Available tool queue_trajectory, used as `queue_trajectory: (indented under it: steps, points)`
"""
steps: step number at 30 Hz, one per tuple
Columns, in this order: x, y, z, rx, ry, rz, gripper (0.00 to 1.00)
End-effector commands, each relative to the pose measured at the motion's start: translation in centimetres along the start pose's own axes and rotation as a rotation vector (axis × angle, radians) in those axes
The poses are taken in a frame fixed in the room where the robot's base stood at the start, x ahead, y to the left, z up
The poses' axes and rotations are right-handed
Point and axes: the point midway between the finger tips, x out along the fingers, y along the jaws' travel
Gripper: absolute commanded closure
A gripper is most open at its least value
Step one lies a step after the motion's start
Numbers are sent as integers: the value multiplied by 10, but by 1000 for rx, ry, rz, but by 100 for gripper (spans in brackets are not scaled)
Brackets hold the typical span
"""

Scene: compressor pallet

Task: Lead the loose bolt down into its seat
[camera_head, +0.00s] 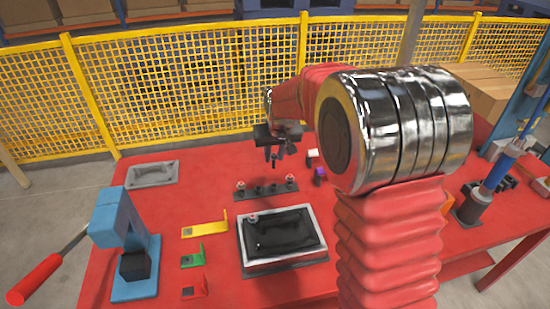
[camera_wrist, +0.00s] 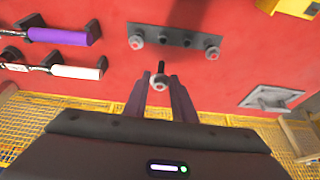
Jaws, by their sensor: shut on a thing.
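My gripper (camera_head: 274,157) is shut on a small dark bolt (camera_wrist: 160,68). The bolt points away from the wrist and hangs above the red table in the head view, apart from everything below. A dark strip (camera_wrist: 172,40) lies on the table, with a round-headed bolt at each end and dark holes or studs between them. In the head view the strip (camera_head: 265,190) lies below and in front of my gripper. A grey-rimmed black unit (camera_head: 283,235) is nearer the camera, with a round fastener (camera_head: 252,217) at its far left corner. Which seat fits the held bolt cannot be told.
Yellow (camera_head: 205,229), green (camera_head: 192,257) and red (camera_head: 194,289) brackets lie left of the unit. A blue press (camera_head: 125,240) stands further left. A grey plate (camera_head: 152,173) lies at the back left. Purple-handled (camera_wrist: 62,37) and white-handled (camera_wrist: 77,72) tools lie beside the strip.

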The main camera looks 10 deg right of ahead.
Motion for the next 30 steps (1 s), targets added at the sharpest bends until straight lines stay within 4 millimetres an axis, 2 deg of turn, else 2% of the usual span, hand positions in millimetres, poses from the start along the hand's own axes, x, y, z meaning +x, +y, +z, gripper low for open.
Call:
queue_trajectory:
  steps: [5,9,13,17,30]
  points:
    - [-34,-4,-14,76,2,28,96]
    - [-69,-4,-24,169,1,67,96]
    - [-92,-3,-30,234,5,97,96]
    - [-100,-2,-31,261,4,109,96]
    - [-99,-2,-31,261,4,109,96]
